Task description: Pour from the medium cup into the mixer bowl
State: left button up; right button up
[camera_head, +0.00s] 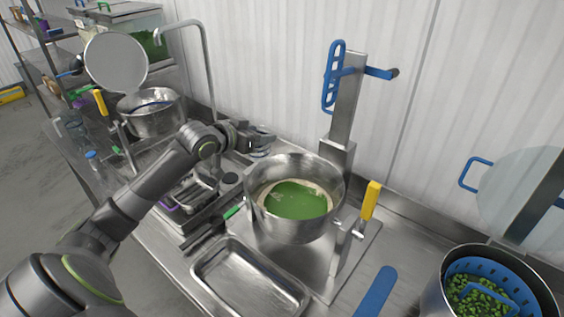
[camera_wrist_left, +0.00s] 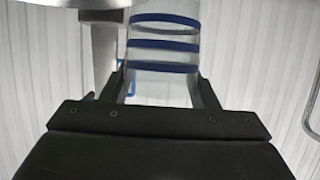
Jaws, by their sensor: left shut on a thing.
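The mixer bowl appears to be the large steel bowl (camera_head: 253,200) in the middle of the head view, holding green contents with a paler edge. My left gripper (camera_head: 262,138) is at the bowl's far left side, close to its rim. In the left wrist view my left gripper (camera_wrist_left: 160,92) is shut on a clear cup with blue bands (camera_wrist_left: 165,58), seemingly the medium cup. The cup's contents and exact tilt cannot be told. In the head view the cup is hard to make out. My right gripper is not in view.
A steel post (camera_head: 343,115) with blue handles stands behind the bowl. A yellow-handled lever (camera_head: 370,200) is at its right. An empty steel tray (camera_head: 250,283) lies in front. A pot with a blue basket (camera_head: 490,275) is at lower right. Another steel pot (camera_head: 152,122) stands at left.

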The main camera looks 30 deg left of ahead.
pick_arm(q)
jog(key=s+d+r, duration=0.3)
jog(key=s+d, duration=0.3)
jog(key=s, duration=0.4)
jog(key=shift+d, duration=0.35)
dwell(0.7)
